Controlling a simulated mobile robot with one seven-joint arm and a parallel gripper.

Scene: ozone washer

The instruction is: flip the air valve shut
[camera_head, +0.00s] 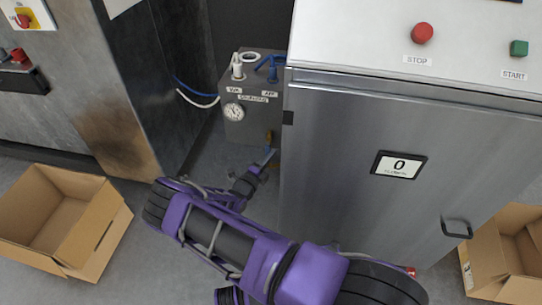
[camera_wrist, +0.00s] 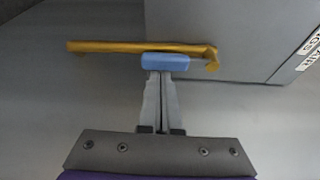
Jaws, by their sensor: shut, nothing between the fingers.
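The air valve's yellow lever (camera_wrist: 130,47) lies nearly level across the wrist view, with a bent end at its right over the grey box's face. Its left part extends beyond the box's edge. In the head view it is a small orange-yellow piece (camera_head: 268,136) low on the right of the box. My gripper (camera_wrist: 166,62) is shut and empty, its blue tips together right at the lever, near its right half. The tips overlap the lever's lower edge in the picture; I cannot tell whether they touch. In the head view my gripper (camera_head: 267,158) is just below the lever.
The grey box (camera_head: 245,110) carries a gauge (camera_head: 234,112) and white and blue fittings on top. A steel cabinet (camera_head: 340,160) stands close on its right, a dark panel on its left. Open cardboard boxes stand at left (camera_head: 60,215) and right (camera_head: 505,260).

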